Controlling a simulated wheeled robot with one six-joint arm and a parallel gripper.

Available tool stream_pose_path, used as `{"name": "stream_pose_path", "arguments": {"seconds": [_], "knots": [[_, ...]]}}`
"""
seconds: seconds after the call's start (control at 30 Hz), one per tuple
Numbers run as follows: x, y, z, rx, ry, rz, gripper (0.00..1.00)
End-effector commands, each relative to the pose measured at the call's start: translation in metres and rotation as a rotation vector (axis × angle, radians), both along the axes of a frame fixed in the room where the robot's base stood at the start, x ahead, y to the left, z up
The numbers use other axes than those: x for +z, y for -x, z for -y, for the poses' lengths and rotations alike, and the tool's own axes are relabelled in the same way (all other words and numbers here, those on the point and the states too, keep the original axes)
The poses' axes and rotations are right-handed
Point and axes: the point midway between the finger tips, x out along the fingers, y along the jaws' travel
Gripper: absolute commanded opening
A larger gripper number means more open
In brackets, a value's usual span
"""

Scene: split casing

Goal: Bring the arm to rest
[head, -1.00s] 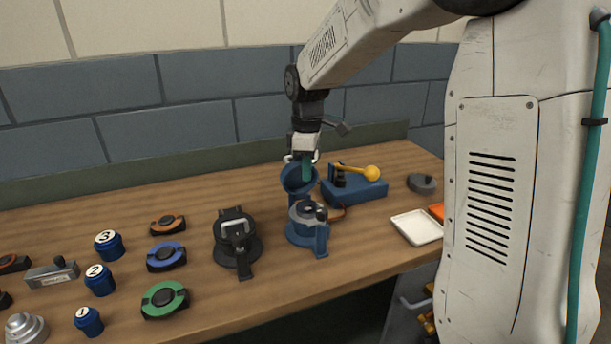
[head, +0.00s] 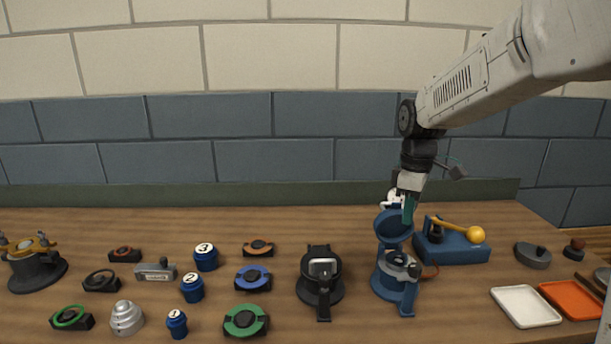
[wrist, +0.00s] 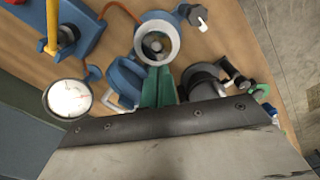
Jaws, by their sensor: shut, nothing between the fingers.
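My gripper (head: 408,209) points down above the bench, just over the raised blue ring of the blue split casing (head: 393,228). Its green fingers are together with nothing between them. In the wrist view the closed green fingers (wrist: 158,87) point at the casing's round opening (wrist: 156,47). I cannot tell whether the fingertips touch the casing. My arm reaches in from the upper right and is bent at the elbow.
A blue press with a yellow-knobbed lever (head: 455,250) stands right of the casing, a black fixture (head: 320,283) left. White (head: 526,306) and orange (head: 570,299) trays lie at the right. Blue numbered cylinders (head: 192,288) and coloured rings (head: 253,279) fill the left. A wall rises behind.

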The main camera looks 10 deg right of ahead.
Motion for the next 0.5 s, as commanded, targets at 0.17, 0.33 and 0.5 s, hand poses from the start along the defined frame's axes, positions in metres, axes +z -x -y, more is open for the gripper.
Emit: {"name": "stream_pose_path", "arguments": {"seconds": [0.17, 0.33, 0.5], "knots": [[-0.014, 0.025, -0.002, -0.21, 0.003, -0.06, 0.0], [-0.007, 0.084, -0.009, -0.458, 0.016, -0.087, 0.0], [0.003, 0.146, -0.018, -0.657, 0.026, -0.082, 0.0]]}}
